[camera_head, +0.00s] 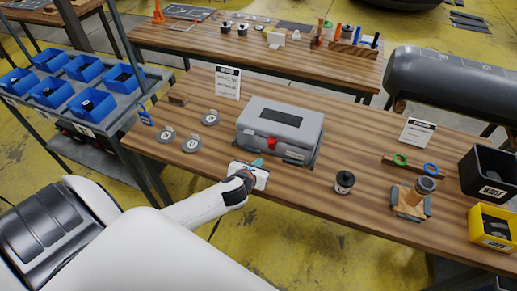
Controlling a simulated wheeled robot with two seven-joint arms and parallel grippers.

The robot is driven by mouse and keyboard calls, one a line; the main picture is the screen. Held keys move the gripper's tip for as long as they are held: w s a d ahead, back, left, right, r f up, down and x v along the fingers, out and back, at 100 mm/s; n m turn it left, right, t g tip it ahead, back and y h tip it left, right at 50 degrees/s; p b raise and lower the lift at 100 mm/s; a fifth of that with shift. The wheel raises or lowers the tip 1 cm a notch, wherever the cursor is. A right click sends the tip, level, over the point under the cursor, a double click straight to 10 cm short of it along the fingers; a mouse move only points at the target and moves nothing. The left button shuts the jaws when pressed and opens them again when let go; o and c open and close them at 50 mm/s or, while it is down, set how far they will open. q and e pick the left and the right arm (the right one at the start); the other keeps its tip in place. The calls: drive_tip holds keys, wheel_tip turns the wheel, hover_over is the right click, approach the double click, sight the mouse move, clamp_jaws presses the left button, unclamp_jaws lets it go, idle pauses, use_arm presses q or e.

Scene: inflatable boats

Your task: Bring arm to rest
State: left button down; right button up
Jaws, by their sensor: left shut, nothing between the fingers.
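My left arm comes in from the lower left and reaches to the front edge of the wooden workbench (300,190). My left gripper (254,172) is at that edge, just in front of a grey case (281,125) with a red latch. Its fingers are small and partly hidden by the wrist; it is shut with nothing seen held. A small teal piece and a white flat part show at the wrist's end; I cannot tell whether they belong to the gripper. My right gripper is not in view.
Several grey discs (192,145) lie left of the case. A black-topped canister (344,182), a wooden stand (410,200), a black waste bin (488,172) and a yellow bin (492,227) stand to the right. A cart with blue bins (50,92) is at left.

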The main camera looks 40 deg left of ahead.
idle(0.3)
use_arm(q)
drive_tip(key=s+d+r+n+g+h, duration=0.2)
drive_tip(key=s+d+n+g, duration=0.3)
drive_tip(key=s+n, duration=0.9)
drive_tip(key=s+d+r+n+g+h, duration=0.1)
drive_tip(key=s+d+r+n+g, duration=0.2)
drive_tip(key=s+d+n, duration=0.95)
drive_tip(key=w+a+f+n+g+b, duration=0.1)
drive_tip(key=a+f+n+b, duration=0.15)
drive_tip(key=f, duration=1.25)
drive_tip(key=w+a+f+n+g+b, duration=0.15)
drive_tip(key=a+f, duration=0.25)
drive_tip(key=f, duration=1.2)
drive_tip(key=s+a+f+b, duration=0.2)
drive_tip(key=s+f+b, duration=0.1)
drive_tip(key=s+f, duration=1.4)
wheel_tip(320, 180, down, 2)
drive_tip(key=shift+s+a, duration=0.15)
drive_tip(key=shift+a, duration=0.25)
